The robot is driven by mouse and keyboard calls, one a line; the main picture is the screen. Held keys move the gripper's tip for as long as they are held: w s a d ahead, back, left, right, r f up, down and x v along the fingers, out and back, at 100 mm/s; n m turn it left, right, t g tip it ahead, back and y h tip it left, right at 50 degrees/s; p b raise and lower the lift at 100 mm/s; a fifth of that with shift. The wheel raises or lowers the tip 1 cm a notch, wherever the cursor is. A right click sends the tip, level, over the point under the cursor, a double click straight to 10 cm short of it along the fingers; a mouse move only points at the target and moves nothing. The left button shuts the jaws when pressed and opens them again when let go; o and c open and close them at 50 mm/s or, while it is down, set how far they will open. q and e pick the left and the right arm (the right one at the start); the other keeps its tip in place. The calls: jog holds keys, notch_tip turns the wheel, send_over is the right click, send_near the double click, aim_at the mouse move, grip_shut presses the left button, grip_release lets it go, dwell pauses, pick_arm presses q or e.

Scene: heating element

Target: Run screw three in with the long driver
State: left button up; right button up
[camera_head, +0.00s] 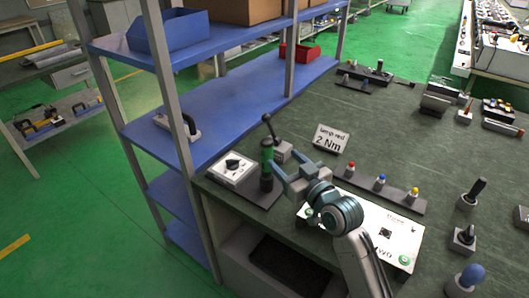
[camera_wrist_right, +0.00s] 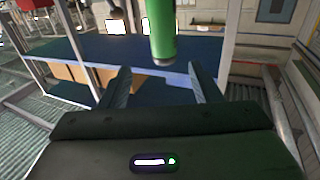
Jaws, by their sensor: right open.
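A green and black driver-like tool (camera_head: 267,153) stands upright at the left edge of the bench. Its green cylinder (camera_wrist_right: 162,32) shows in the right wrist view, in front of and between the two fingers, with its top cut off by the frame. My right gripper (camera_head: 285,178) is close to the tool on its right side. Its fingers (camera_wrist_right: 158,74) are spread apart with nothing between their tips. Screw three cannot be made out; the white panel (camera_head: 403,238) lies partly behind my right arm. My left gripper is not in view.
A white box with a black knob (camera_head: 233,167) sits left of the tool. A sign reading 2 Nm (camera_head: 331,138) stands behind. A strip with red, blue and yellow lamps (camera_head: 391,195) lies to the right. A blue shelf rack (camera_head: 215,110) borders the bench's left side.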

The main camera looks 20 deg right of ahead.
aim_at(271, 148)
jog(key=x, duration=0.3)
jog(key=shift+w+a, duration=0.1)
jog(key=shift+a, duration=0.05)
jog(key=p+x, duration=0.2)
jog(key=x, duration=0.1)
jog(key=shift+a+r, duration=0.1)
jog(key=shift+a, duration=0.1)
jog(key=shift+x, duration=0.95)
jog(key=shift+w+a+f, duration=0.15)
jog(key=shift+w+f, duration=0.1)
jog(key=shift+s, duration=0.15)
jog(key=c, duration=0.6)
grip_shut()
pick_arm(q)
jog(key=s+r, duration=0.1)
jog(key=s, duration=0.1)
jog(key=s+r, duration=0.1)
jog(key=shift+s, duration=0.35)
pick_arm(e)
jog(key=shift+r, duration=0.1)
